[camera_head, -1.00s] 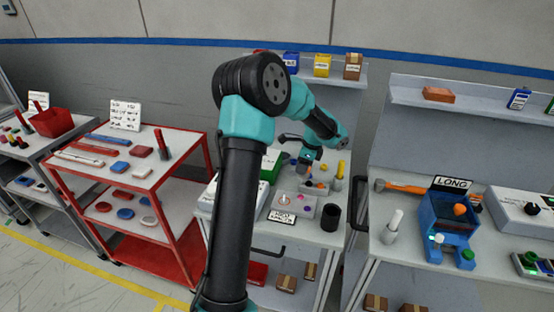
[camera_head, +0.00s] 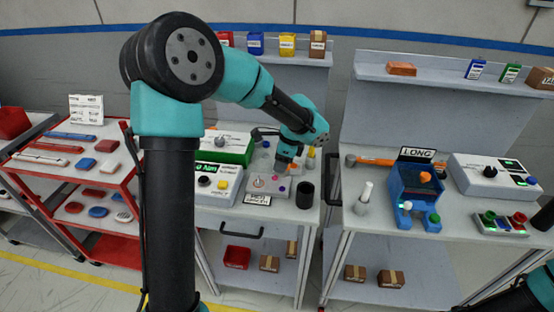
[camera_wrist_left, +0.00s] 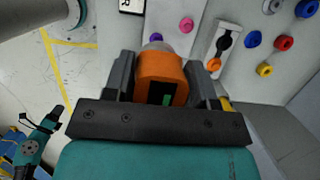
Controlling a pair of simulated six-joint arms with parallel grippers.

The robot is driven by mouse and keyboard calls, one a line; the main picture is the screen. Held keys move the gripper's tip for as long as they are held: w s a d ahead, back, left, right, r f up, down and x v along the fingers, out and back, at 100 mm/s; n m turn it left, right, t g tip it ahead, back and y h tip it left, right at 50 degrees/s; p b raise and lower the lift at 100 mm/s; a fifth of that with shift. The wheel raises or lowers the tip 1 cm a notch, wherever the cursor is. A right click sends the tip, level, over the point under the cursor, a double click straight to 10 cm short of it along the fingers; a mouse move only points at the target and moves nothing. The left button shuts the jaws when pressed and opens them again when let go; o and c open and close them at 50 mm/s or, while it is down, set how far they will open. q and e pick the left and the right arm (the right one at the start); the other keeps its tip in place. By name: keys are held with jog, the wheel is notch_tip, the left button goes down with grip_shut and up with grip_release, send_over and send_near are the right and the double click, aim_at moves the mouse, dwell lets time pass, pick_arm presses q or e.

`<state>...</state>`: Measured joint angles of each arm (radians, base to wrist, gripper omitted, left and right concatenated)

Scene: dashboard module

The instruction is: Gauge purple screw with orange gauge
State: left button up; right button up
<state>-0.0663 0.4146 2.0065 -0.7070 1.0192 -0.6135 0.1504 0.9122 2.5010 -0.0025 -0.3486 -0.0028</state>
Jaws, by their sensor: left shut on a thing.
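My left gripper (camera_wrist_left: 160,80) is shut on the orange gauge (camera_wrist_left: 160,68), a block with a small dark display showing green. The gauge's grey round tip points away from my wrist, toward the grey worktop. The gauge is not clear there. My right gripper is out of view.
A small plate with a dark slot and orange disc (camera_wrist_left: 214,64) lies right of the gauge, with several coloured rings beyond. A black cup (camera_head: 305,195) stands right of the fixture. A white-and-green box (camera_head: 218,184) stands left; a blue holder (camera_head: 415,197) is on the right-hand bench.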

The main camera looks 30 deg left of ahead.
pick_arm(q)
jog(key=shift+f, duration=0.2)
jog(key=shift+f, duration=3.6)
jog(key=shift+f, duration=0.2)
jog(key=o, duration=1)
jog(key=shift+o, duration=0.2)
jog(key=v, duration=1.7)
jog(key=shift+r, duration=0.2)
jog(key=shift+d, duration=0.15)
